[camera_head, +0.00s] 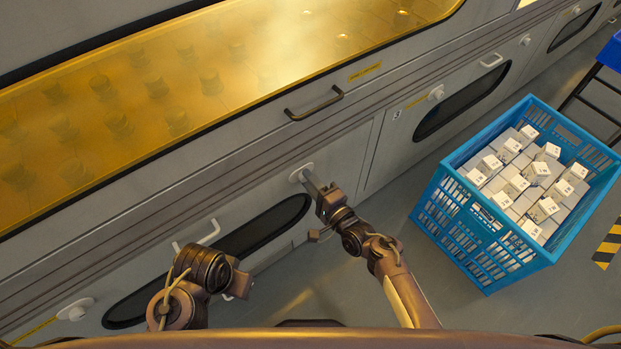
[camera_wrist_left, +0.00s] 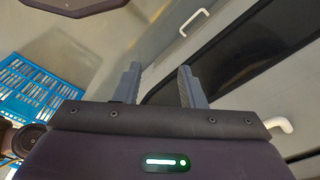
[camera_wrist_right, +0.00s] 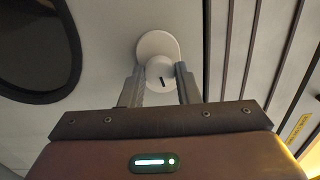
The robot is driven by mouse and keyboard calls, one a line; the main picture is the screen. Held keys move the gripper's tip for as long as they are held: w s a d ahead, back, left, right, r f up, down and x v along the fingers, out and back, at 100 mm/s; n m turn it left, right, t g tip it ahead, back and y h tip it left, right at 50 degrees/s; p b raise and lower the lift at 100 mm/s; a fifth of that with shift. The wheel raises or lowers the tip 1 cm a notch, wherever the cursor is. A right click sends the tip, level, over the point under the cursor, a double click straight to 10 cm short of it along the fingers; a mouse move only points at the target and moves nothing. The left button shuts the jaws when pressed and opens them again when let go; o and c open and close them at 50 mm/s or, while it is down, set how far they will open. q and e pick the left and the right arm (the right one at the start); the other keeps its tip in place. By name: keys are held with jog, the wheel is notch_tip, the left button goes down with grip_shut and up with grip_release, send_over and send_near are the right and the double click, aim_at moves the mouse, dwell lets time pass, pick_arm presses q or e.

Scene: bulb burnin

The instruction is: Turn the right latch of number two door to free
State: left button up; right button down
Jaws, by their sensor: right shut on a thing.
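The right latch (camera_head: 301,173) is a pale round knob on a round white base, at the upper right of the grey lower door with a long dark window (camera_head: 265,229). My right gripper (camera_head: 311,186) is at this latch. In the right wrist view, the knob (camera_wrist_right: 160,68) with a short dark mark sits between the fingers (camera_wrist_right: 160,88), which are shut on it. The door's left latch (camera_head: 75,309) shows at lower left. My left gripper (camera_wrist_left: 159,86) is open and empty in the left wrist view, near the panel; my arm hides it in the head view.
A white handle (camera_head: 197,238) is on this door. A neighbouring door has a dark window (camera_head: 462,101) and its own latch (camera_head: 436,93). A blue crate (camera_head: 478,229) of small white boxes stands on the floor at right. A dark rail handle (camera_head: 314,104) is above.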

pick_arm(q)
jog(key=shift+w+a+f+p, duration=0.1)
jog(key=shift+f+p, duration=0.05)
jog(key=shift+f, duration=0.45)
jog(key=shift+w+a+f+p, duration=0.1)
jog(key=shift+f+p, duration=0.05)
jog(key=shift+f, duration=0.45)
pick_arm(e)
jog(key=shift+m, duration=1)
jog(key=c, duration=1.1)
grip_release()
